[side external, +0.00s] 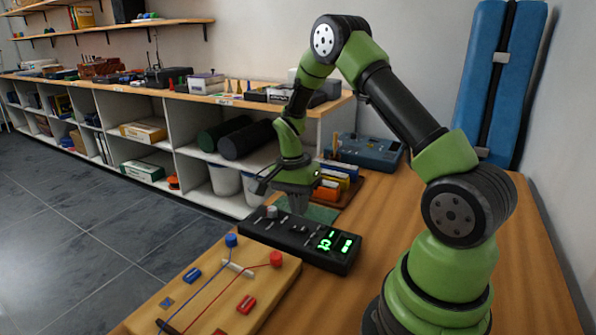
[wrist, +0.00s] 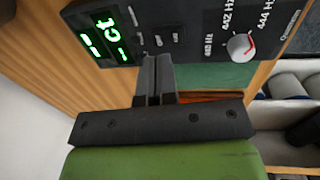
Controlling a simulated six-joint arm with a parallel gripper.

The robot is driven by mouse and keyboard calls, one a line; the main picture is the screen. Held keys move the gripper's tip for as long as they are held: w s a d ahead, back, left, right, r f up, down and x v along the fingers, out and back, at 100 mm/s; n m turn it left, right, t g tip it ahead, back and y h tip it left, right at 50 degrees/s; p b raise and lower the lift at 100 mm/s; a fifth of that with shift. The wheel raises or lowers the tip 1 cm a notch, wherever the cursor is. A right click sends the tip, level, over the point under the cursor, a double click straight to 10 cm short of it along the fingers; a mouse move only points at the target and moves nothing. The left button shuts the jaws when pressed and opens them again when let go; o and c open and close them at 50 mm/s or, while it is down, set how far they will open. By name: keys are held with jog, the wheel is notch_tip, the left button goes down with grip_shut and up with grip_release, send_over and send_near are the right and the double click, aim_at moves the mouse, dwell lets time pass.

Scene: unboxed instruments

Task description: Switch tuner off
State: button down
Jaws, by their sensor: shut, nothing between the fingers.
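The tuner (side external: 290,238) is a long black box on the wooden table, with its green display lit. In the wrist view the tuner (wrist: 198,28) fills the top. Its glowing display is at the left, its round grey knob with a red pointer and 440, 442 and 444 Hz marks is at the right, and small labelled switches lie between. My gripper (side external: 298,208) is shut and empty, pointing down at the tuner's far edge. In the wrist view my gripper (wrist: 154,62) has its fingertips just beside the switches; whether they touch the tuner I cannot tell.
A wooden board (side external: 215,290) with blue and red pegs and cords lies left of the tuner. Behind are a green mat (side external: 322,214), an organiser with coloured items (side external: 340,178) and a blue instrument box (side external: 368,153). The table right of the tuner is bare.

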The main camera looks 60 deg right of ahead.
aim_at(302, 228)
notch_tip(302, 228, up, 10)
jog(key=shift+w, duration=0.25)
jog(key=shift+w+r, duration=0.1)
jog(key=shift+w, duration=0.2)
jog(key=f, duration=0.4)
jog(key=s+f, duration=0.1)
jog(key=f, duration=0.9)
jog(key=shift+s, duration=0.35)
